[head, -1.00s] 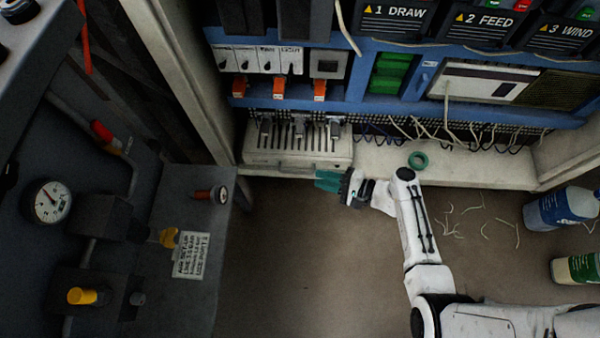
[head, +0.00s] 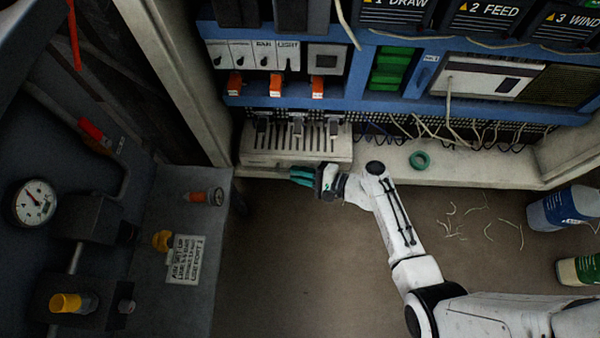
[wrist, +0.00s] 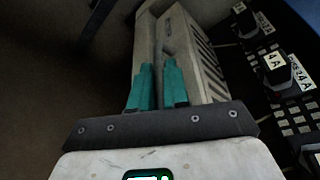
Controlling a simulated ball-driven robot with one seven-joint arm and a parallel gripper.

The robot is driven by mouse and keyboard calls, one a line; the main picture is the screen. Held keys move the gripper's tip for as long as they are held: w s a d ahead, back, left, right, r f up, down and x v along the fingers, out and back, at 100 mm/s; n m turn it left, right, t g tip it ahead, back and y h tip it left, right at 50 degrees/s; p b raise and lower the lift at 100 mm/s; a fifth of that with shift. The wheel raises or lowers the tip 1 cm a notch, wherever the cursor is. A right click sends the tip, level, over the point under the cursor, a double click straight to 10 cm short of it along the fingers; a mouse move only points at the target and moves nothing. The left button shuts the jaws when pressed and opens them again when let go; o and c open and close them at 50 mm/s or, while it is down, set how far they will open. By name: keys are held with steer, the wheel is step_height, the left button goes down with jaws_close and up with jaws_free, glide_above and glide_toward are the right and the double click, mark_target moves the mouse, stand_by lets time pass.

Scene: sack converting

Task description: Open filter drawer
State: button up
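The filter drawer (head: 270,158) is the cream slotted unit low in the cabinet at left, and it looks closed. In the wrist view the drawer (wrist: 200,55) shows a long pale front ridge. My gripper (head: 296,176) is at the drawer's lower front edge, right of its middle. In the wrist view my gripper's two teal fingers (wrist: 157,68) are parted by a narrow gap, pointing along the drawer front. The gap lines up with the front ridge; I cannot tell whether the fingers touch it.
A dark panel with a gauge (head: 35,202) and yellow knob (head: 66,302) stands at left. Wires hang above the ledge, and scraps lie on the floor. Floor before the drawer is clear.

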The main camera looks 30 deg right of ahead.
jaws_close()
steer(key=s+a+p, duration=0.3)
steer(key=s+a, duration=0.3)
steer(key=s, duration=0.2)
steer(key=shift+s, duration=0.2)
steer(key=shift+o, duration=1.5)
jaws_free()
steer(key=p+v, duration=0.3)
steer(key=v, duration=0.7)
steer(key=shift+s+d, duration=0.25)
steer(key=shift+s, duration=0.05)
